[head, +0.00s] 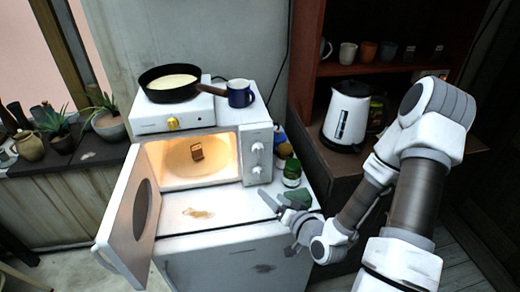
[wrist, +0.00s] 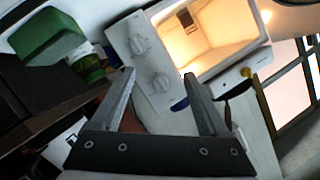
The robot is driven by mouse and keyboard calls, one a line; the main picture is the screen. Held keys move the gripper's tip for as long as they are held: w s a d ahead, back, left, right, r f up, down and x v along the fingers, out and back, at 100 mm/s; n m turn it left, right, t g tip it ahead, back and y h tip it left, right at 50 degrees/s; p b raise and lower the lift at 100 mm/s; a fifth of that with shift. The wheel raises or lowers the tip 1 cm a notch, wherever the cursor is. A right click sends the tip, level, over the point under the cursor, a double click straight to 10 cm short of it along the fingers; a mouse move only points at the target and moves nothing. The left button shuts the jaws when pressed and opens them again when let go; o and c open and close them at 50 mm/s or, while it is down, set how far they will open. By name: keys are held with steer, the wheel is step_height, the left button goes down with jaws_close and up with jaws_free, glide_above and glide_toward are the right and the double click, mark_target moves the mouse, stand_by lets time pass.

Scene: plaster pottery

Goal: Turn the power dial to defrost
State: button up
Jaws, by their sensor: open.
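The white microwave (head: 200,225) stands with its door (head: 133,212) swung open to the left and its inside lit. Its right panel carries two round white dials, an upper one (head: 257,148) and a lower one (head: 256,170). Their markings are too small to read, so I cannot tell which is the power dial. In the wrist view the upper dial (wrist: 161,82) appears between my fingertips and the lower dial (wrist: 139,44) beyond them. My gripper (head: 271,194) is open and empty, below and in front of the panel, apparently apart from both dials.
A hot plate (head: 180,115) with a black pan (head: 170,82) and a blue mug (head: 239,93) sit on the microwave. A green jar (head: 292,172) and a green sponge (head: 298,197) stand close right of the panel. A white kettle (head: 346,115) is farther right.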

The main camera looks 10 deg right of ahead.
step_height(320, 180, up, 2)
steer(key=s+m+t+h+p, duration=0.1)
steer(key=m+t+h, duration=0.1)
steer(key=m+t, duration=0.15)
steer(key=m+b, duration=0.2)
steer(key=b, duration=1.2)
glide_toward(260, 154)
steer(key=w, duration=0.3)
steer(key=w+a+p, duration=0.1)
steer(key=w, duration=0.5)
steer(key=shift+w+a, duration=0.2)
steer(key=shift+f, duration=0.1)
jaws_close()
